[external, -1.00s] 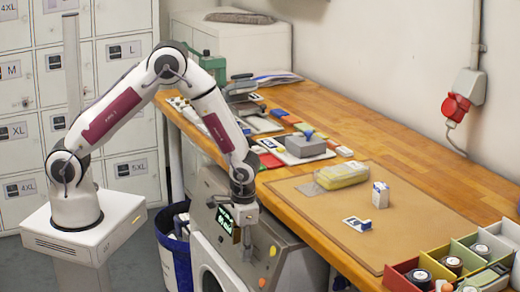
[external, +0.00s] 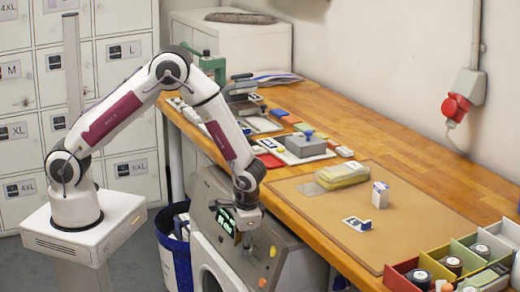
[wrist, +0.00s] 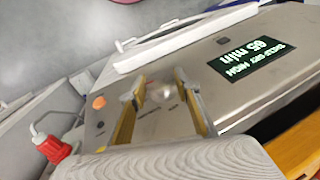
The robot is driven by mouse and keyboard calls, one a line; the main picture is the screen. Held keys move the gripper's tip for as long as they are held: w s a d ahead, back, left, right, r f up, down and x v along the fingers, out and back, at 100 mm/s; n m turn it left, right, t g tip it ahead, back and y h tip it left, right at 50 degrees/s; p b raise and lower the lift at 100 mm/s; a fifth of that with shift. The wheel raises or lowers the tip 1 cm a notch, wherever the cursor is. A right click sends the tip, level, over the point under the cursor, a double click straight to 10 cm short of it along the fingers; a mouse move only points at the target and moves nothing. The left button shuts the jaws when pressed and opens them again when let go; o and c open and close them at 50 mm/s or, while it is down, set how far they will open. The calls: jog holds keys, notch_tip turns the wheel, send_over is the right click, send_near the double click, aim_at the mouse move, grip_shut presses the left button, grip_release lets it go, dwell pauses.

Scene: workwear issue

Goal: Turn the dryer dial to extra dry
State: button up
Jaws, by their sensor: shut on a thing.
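The dryer (external: 283,262) stands in front of the bench, with its grey sloped panel facing up. My gripper (external: 247,242) is down at this panel. The lit display (wrist: 252,58) shows upside down in the wrist view, with "05 min" and a line that seems to read "shelf dry high". The display also shows green in the external view (external: 226,221).
An orange button (wrist: 99,102) is on the panel near the dial. The wooden bench (external: 420,160) runs behind the dryer, with a box, stamps and coloured bins on it. A blue bin (external: 174,250) stands left of the dryer. A red plug (external: 455,107) is on the wall.

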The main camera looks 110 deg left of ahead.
jog(key=shift+w+d+f+m+g+y, duration=0.15)
jog(key=shift+m+g+y, duration=0.1)
jog(key=shift+g+y, duration=0.3)
jog(key=shift+d+m+g+y, duration=0.1)
jog(key=shift+m+g+y, duration=0.2)
jog(key=shift+y, duration=0.35)
jog(key=o, duration=1.1)
jog(key=shift+a, duration=0.15)
